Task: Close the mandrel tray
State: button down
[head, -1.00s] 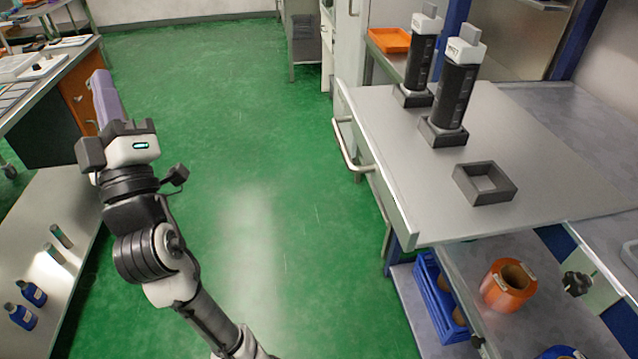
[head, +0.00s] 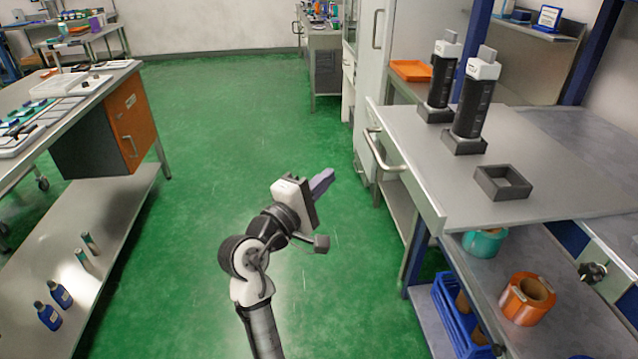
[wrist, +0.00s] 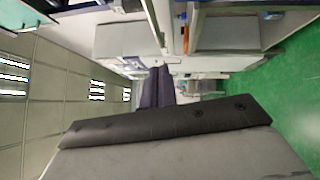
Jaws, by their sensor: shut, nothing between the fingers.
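The mandrel tray (head: 560,200) is a flat grey metal surface on the right in the head view, standing out toward the floor aisle. Its bar handle (head: 374,155) is on its left edge. Two dark mandrels with white tops, a nearer one (head: 471,110) and a farther one (head: 440,82), stand upright in square bases on it. An empty dark square holder (head: 503,183) sits nearer. My gripper (head: 322,184) is shut and empty over the green floor, left of the tray and apart from the handle. Its closed purple-grey fingers show in the wrist view (wrist: 159,86).
The green floor between is clear.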

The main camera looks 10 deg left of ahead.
jog(key=w+d+r+p, duration=0.1)
jog(key=w+d+p, duration=0.1)
jog(key=w+d, duration=0.4)
jog(key=shift+r, duration=0.3)
jog(key=shift+w+d, duration=0.1)
jog(key=shift+d, duration=0.05)
